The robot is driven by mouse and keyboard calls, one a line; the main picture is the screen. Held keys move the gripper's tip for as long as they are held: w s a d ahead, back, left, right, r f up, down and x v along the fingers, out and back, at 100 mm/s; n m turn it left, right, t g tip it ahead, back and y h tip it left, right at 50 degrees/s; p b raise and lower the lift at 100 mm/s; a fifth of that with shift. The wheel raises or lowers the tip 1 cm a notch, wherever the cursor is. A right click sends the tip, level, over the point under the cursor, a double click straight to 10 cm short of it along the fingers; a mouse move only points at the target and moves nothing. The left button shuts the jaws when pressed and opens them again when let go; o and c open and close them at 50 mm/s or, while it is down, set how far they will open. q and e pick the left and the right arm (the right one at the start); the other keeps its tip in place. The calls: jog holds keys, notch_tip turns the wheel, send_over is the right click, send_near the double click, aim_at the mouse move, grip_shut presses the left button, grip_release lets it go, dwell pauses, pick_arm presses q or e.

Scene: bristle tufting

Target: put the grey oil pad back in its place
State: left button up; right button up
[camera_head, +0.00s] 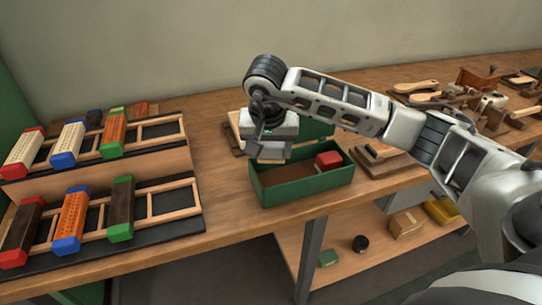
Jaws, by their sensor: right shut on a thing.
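My right gripper (271,150) hangs over the left part of the open green box (305,193), pointing down. It is shut on a small flat thing, mostly hidden by the jaws. This looks like the grey oil pad, though its visible lower edge appears tan. The held thing is at about the height of the box's back rim; I cannot tell whether it touches the box. A red block (329,160) sits in the right end of the box. The rest of the box floor looks bare. My left gripper is not in view.
Two wooden racks (160,198) with coloured-end blocks stand at the left. Boards (382,160) lie right of the box, with brushes and wooden tools (417,87) beyond. A lower shelf (345,262) holds a few small items. Bare bench shows between racks and box.

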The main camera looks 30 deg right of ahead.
aim_at(271, 160)
notch_tip(271, 160, down, 3)
jog(key=shift+s+r, duration=0.1)
jog(key=shift+r, duration=0.1)
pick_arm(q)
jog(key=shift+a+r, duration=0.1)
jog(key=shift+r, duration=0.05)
pick_arm(e)
jog(key=shift+f, duration=0.1)
jog(key=shift+f, duration=0.15)
jog(key=shift+f+b, duration=0.4)
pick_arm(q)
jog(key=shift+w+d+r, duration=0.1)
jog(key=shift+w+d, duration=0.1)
pick_arm(e)
jog(key=o, duration=1)
jog(key=shift+r, duration=0.1)
